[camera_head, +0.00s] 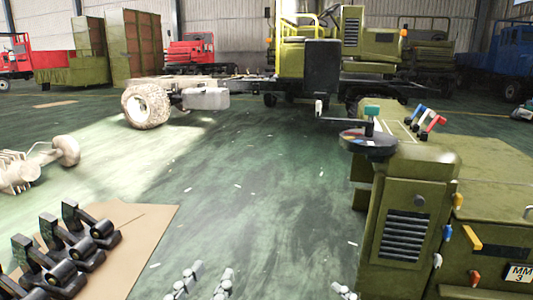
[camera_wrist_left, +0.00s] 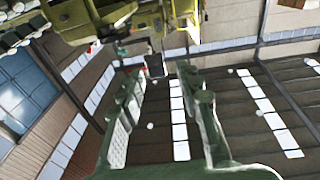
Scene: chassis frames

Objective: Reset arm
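My left gripper (camera_head: 205,278) shows only by its two pale fingertips at the bottom edge of the head view. They stand apart with bare floor between them. In the left wrist view the two fingers of my left gripper (camera_wrist_left: 158,82) are also spread, with nothing between them. A small part at the bottom edge of the head view, right of centre, looks like a fingertip of my right gripper (camera_head: 344,291). The rest of that gripper is out of frame, so its opening cannot be told.
An olive cabinet (camera_head: 405,222) with coloured levers stands close on the right. Black metal parts (camera_head: 68,250) lie on a cardboard sheet (camera_head: 140,243) at lower left. A vehicle chassis with a wheel (camera_head: 146,105) stands further back. The green floor (camera_head: 250,190) between is clear.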

